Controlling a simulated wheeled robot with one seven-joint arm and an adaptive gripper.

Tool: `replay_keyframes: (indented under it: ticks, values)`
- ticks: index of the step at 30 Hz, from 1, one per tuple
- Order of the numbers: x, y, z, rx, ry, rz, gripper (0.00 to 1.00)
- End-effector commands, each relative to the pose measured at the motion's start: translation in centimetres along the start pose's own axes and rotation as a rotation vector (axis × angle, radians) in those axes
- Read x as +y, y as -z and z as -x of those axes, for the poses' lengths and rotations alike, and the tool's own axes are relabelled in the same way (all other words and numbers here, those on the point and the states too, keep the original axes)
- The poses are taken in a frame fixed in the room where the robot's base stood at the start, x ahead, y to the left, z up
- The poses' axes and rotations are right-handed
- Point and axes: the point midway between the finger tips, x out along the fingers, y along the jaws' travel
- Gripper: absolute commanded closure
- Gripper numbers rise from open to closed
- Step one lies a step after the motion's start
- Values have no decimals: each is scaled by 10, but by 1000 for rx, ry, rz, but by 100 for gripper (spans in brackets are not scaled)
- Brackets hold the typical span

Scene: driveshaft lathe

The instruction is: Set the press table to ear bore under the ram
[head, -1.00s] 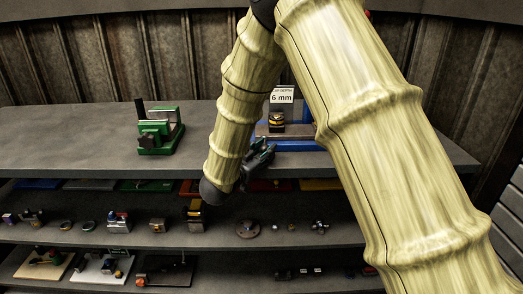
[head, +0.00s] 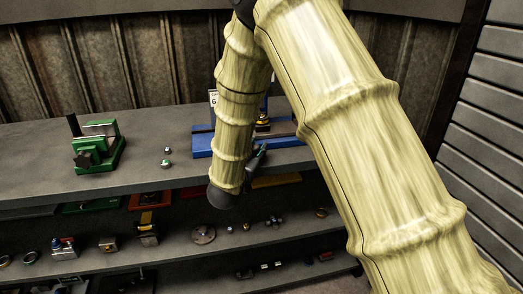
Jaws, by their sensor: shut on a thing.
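The blue press (head: 204,146) stands on the bench top at picture centre, partly behind my arm. A yellow-and-dark piece (head: 263,122) sits on the press table, close to the blue upright. The ram is too hidden to judge how they line up. My gripper (head: 258,156) is small and dark at the front edge of the press, just right of my forearm. It is shut at the front of the press table (head: 284,128); the exact contact is too small to see. A white sign (head: 213,98) stands behind the press, mostly covered.
A green vise-like fixture (head: 97,148) stands on the bench at left. Lower shelves hold coloured trays and several parts, including a round flange (head: 203,234). A slatted wall (head: 490,130) is at right.

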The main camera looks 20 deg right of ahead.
Motion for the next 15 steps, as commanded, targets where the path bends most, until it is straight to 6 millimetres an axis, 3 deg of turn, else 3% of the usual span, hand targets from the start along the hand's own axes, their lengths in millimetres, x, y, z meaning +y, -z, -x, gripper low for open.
replay_keyframes:
  ticks: [11, 12, 14, 15]
  values:
    - [5, 6, -6, 12, -11, -2, 100]
    - [6, 6, -6, 12, -12, -3, 63]
    - [5, 6, -6, 13, -12, -3, 52]
    - [5, 7, -6, 13, -11, -4, 51]
